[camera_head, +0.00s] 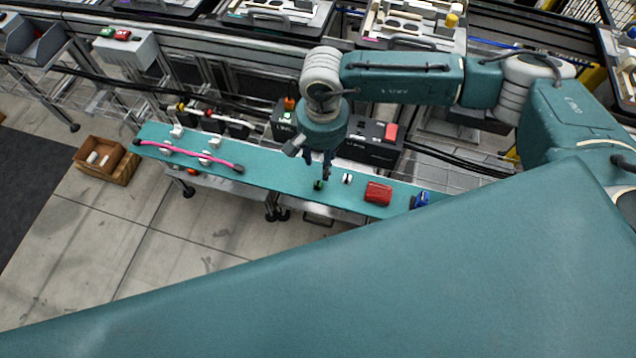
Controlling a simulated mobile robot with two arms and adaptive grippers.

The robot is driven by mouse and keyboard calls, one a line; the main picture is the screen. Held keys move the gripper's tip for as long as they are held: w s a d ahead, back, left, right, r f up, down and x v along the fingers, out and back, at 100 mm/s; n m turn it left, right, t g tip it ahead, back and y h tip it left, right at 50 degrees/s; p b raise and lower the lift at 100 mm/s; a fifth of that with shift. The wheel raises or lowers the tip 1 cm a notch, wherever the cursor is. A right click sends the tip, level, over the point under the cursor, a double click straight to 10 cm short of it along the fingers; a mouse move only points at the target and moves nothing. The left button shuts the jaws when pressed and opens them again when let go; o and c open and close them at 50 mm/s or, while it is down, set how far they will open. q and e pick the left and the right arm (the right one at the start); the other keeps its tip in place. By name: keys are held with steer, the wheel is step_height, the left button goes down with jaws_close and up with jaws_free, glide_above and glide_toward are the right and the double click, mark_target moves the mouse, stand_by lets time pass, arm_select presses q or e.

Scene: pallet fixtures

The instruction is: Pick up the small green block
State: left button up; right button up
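The small green block (318,185) sits on the long teal shelf (275,180), near the middle of the view. It looks dark with a green part and is very small here. My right gripper (318,165) points down just above and behind the block. Its two dark fingers appear spread apart with nothing between them, and the block shows just below the fingertips. Whether the fingers touch it cannot be told. My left gripper is not in view.
Right of the block are a small white-and-black piece (347,179), a red box (378,193) and a blue item (420,200). A pink bar (190,154) lies at the shelf's left. A black box (372,150) stands behind. A brown bin (105,160) is on the floor.

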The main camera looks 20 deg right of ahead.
glide_above(318, 183)
steer(key=f, duration=0.4)
steer(key=shift+d+f+p, duration=0.2)
steer(key=shift+d+p, duration=0.2)
steer(key=shift+a+f, duration=0.1)
steer(key=shift+f, duration=0.15)
steer(key=f, duration=0.1)
steer(key=f+p, duration=0.1)
steer(key=f, duration=0.2)
steer(key=shift+a+f+p, duration=0.35)
steer(key=shift+f+p, duration=0.05)
steer(key=c, duration=0.8)
